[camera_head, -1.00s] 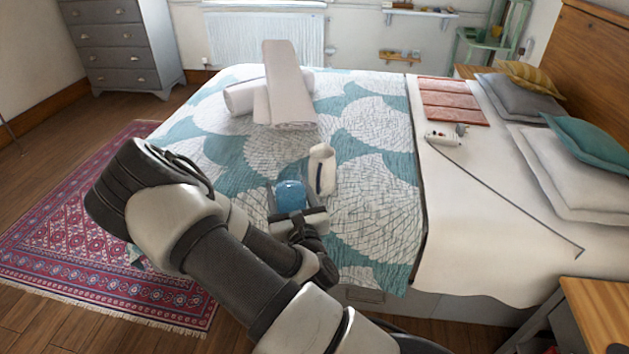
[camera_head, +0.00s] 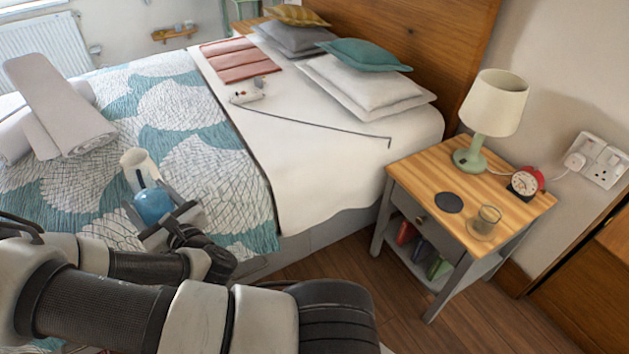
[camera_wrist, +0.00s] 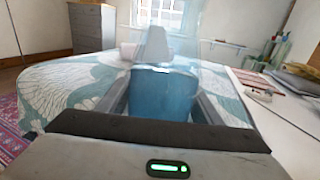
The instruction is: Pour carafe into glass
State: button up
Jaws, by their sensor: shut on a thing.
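My gripper (camera_head: 160,218) is shut on the carafe (camera_head: 152,206), whose lower part looks filled with blue liquid. The wrist view shows the blue carafe body (camera_wrist: 163,95) between the two fingers, with a clear upper part above it. In the head view a pale, cup-like shape (camera_head: 140,168) shows just above the blue; I cannot tell whether it is the carafe's upper part or something behind. The gripper is over the bed's near side. The glass (camera_head: 486,219) stands upright near the front right of the wooden nightstand (camera_head: 430,172), well to the right of my gripper.
On the nightstand are a lamp (camera_head: 492,110), a red alarm clock (camera_head: 525,182) and a dark round coaster (camera_head: 449,202) left of the glass. Books (camera_head: 432,262) fill its lower shelf. The bed (camera_head: 290,160) lies between. Floor (camera_head: 330,270) is clear before the nightstand.

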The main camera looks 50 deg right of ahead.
aim_at(487, 219)
jog(key=z, duration=3.05)
jog(key=i+j, duration=0.15)
jog(key=j, duration=0.15)
jog(key=i+j, duration=0.15)
jog(key=j, duration=0.15)
